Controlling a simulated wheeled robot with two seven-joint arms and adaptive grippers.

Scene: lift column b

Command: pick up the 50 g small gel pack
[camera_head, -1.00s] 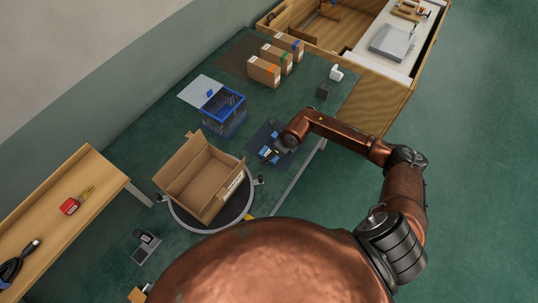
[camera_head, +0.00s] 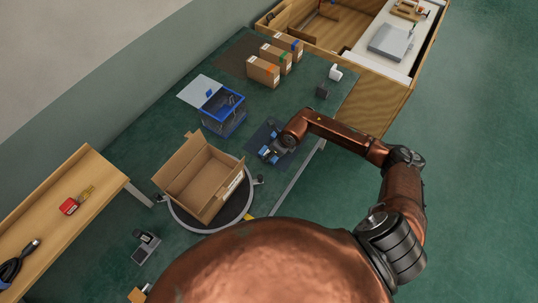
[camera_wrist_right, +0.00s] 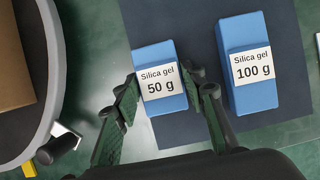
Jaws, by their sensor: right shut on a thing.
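The 50 g small gel pack (camera_wrist_right: 162,93) is a blue block with a white "Silica gel 50 g" label, seen in the right wrist view on a dark mat (camera_wrist_right: 195,128). My right gripper (camera_wrist_right: 165,95) is shut on it, one finger on each side. In the head view this gripper (camera_head: 272,151) is low over the dark mat, and the pack is too small to read. A larger blue pack (camera_wrist_right: 250,88) labelled 100 g lies to the right, outside the fingers. My left gripper is not in view.
An open cardboard box (camera_head: 208,189) stands on a round turntable (camera_head: 185,218) left of the gripper. A blue basket (camera_head: 222,112) is behind it. Several brown cartons (camera_head: 263,72) stand at the back of the table.

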